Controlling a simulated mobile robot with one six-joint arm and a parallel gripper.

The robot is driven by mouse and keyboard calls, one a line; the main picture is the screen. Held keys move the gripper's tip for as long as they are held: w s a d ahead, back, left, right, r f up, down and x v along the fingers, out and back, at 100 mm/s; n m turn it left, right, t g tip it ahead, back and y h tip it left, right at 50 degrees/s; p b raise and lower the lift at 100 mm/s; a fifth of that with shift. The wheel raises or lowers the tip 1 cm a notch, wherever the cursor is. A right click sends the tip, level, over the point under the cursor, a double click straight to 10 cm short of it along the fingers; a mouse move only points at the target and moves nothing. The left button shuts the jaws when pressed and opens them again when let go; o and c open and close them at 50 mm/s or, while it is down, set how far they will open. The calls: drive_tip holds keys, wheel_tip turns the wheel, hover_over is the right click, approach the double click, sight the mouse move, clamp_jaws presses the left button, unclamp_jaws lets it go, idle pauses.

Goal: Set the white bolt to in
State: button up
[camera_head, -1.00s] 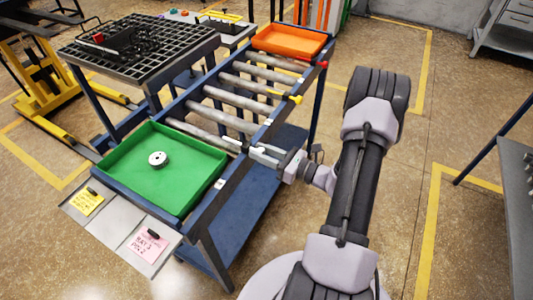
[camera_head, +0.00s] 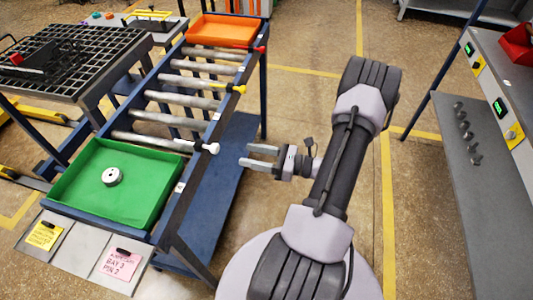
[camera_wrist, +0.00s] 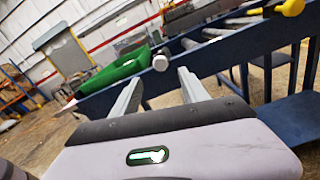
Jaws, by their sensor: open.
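The white bolt's round knob (camera_head: 213,148) is at the near end of the rack, beside the green tray's corner. It stands at the outer face of the blue side rail, at the end of a grey roller. In the wrist view the knob (camera_wrist: 160,62) shows just beyond the fingertips, against the rail. My gripper (camera_head: 248,156) is open and empty, to the right of the knob with a clear gap. It points toward the rail. In the wrist view its two fingers (camera_wrist: 160,82) are spread, with nothing between them.
A yellow knob (camera_head: 239,89) and a red knob (camera_head: 260,49) sit farther along the same rail. A green tray (camera_head: 150,205) holds a white disc; an orange tray (camera_head: 235,32) is at the far end. A grey bench (camera_head: 480,190) stands right. Floor between is clear.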

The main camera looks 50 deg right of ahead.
drive_tip(key=v, duration=0.5)
drive_tip(key=shift+s+p, duration=0.15)
drive_tip(key=shift+p, duration=0.15)
drive_tip(key=shift+d, duration=0.1)
